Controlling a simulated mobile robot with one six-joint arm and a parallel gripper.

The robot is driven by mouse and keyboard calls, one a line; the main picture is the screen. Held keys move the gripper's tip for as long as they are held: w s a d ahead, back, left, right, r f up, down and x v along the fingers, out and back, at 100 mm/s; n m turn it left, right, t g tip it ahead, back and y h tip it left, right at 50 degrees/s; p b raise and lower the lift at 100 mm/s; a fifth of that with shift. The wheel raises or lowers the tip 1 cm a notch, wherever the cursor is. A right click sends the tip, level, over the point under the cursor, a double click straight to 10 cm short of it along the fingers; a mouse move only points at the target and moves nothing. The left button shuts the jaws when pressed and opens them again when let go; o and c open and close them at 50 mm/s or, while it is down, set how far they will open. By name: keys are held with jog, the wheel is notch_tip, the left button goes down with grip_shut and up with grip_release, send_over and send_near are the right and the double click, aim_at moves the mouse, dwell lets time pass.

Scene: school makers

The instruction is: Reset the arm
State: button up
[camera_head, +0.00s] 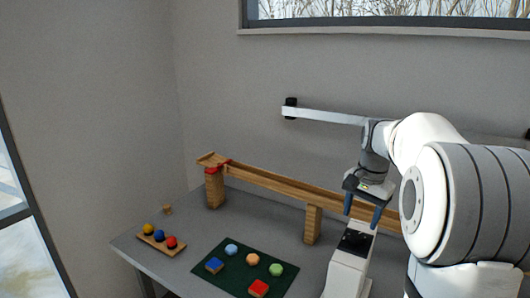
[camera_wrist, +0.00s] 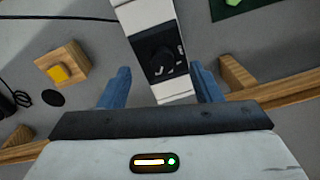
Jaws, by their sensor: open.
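My gripper (camera_head: 362,208) hangs at the end of my arm, right of the middle in the head view, with its blue fingers pointing down. It is open and empty, and its fingers stand wide apart in the wrist view (camera_wrist: 160,88). A white device with a black top (camera_head: 356,241) stands just below and in front of the gripper. The device's black dial face (camera_wrist: 159,55) shows between and beyond the fingers in the wrist view. I cannot tell the height of the fingertips above it.
A wooden ramp (camera_head: 270,180) on posts runs along the back of the grey table (camera_head: 205,235). A green mat (camera_head: 235,279) holds several coloured blocks. A wooden strip (camera_head: 160,243) carries yellow, blue and red balls. A wooden block with a yellow button (camera_wrist: 58,73) lies left in the wrist view.

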jog(key=s+a+f+n, duration=0.1)
jog(key=s+a+n, duration=0.2)
jog(key=s, duration=0.4)
jog(key=s+a+f+n+t, duration=0.1)
jog(key=s+a+f+n, duration=0.1)
jog(key=s+a, duration=0.3)
jog(key=s+a+f+n+t, duration=0.1)
jog(key=s+a+n, duration=0.3)
jog(key=s, duration=0.7)
jog(key=shift+s+a+f, duration=0.2)
jog(key=shift+a+f, duration=0.35)
jog(key=shift+f, duration=0.15)
jog(key=shift+s+f+n, duration=0.2)
jog(key=shift+n, duration=0.1)
jog(key=shift+c, duration=0.4)
